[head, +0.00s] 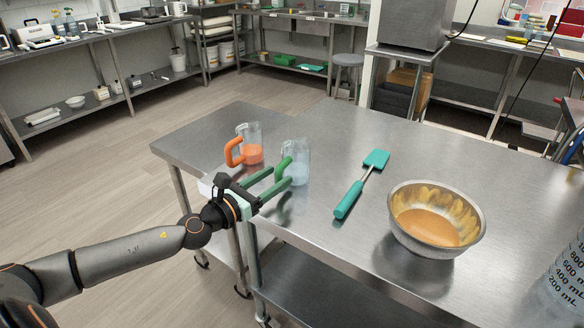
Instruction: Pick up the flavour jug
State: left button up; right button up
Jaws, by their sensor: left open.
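Two clear jugs stand upright on the steel table (350,240). One jug (252,152) has an orange handle and orange liquid. No label shows which is the flavour jug. My left gripper (282,174) comes in from the left, low over the table's left edge. My right gripper is not in view.
A teal spatula (348,199) lies to the right of the jugs. A steel bowl (408,237) with orange mixture stands further right. A clear measuring container (572,268) is cut off at the right edge. The table between the green-handled jug and spatula is clear.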

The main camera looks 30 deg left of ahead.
pick_arm(q)
jog(key=shift+w+d, duration=0.2)
jog(key=shift+w, duration=0.75)
grip_shut()
dwell(0.8)
